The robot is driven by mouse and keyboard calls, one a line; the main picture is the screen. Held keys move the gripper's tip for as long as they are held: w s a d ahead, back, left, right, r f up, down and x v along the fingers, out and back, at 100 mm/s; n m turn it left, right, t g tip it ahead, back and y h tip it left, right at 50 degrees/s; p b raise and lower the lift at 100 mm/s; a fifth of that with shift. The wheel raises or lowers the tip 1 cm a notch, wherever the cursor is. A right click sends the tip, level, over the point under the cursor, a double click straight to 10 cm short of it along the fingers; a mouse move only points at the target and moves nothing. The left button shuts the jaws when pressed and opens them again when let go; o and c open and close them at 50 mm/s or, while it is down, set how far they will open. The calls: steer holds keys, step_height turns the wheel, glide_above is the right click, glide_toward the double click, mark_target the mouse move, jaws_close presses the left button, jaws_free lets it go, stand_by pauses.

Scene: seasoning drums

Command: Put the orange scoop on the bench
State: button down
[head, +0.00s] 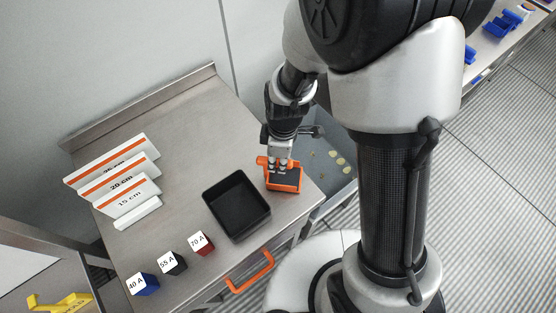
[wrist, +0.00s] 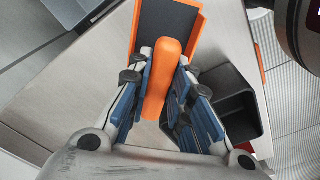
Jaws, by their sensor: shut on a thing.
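The orange scoop (head: 298,187) has a square orange-rimmed pan with a dark inside and a thick orange handle. In the head view it is at the right part of the steel bench (head: 185,125), close to the bench's right edge. My gripper (head: 280,167) comes down from above and is shut on the scoop's handle. In the wrist view the blue finger pads lie on both sides of the orange handle (wrist: 162,75), and the pan (wrist: 197,35) points away from the palm. I cannot tell whether the scoop's underside touches the bench.
A black tray (head: 236,207) stands just left of the scoop. Small labelled blocks, blue (head: 143,284), black (head: 172,263) and red (head: 201,243), line the front edge. White size signs (head: 112,160) stand at left. A grey bin (head: 338,178) is beyond the right edge. The bench's back middle is clear.

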steer(key=shift+f, duration=0.25)
steer(key=shift+f, duration=0.1)
steer(key=shift+f, duration=0.15)
steer(key=c, duration=1.5)
jaws_free()
steer(key=shift+o, duration=0.2)
steer(key=shift+r, duration=0.2)
step_height(320, 180, up, 12)
steer(key=p, duration=0.3)
steer(key=shift+d+r, duration=0.15)
steer(key=shift+d, duration=0.3)
steer(key=s+d+r+m+t, duration=0.2)
steer(key=s+d+r+m, duration=0.3)
steer(key=r+m, duration=0.3)
steer(key=s+d+r+m+t, duration=0.2)
steer(key=s+d+r+m, duration=0.4)
steer(key=s+r+m, duration=0.1)
step_height(320, 180, up, 2)
steer(key=shift+s+m+h, duration=0.4)
steer(key=shift+s, duration=0.25)
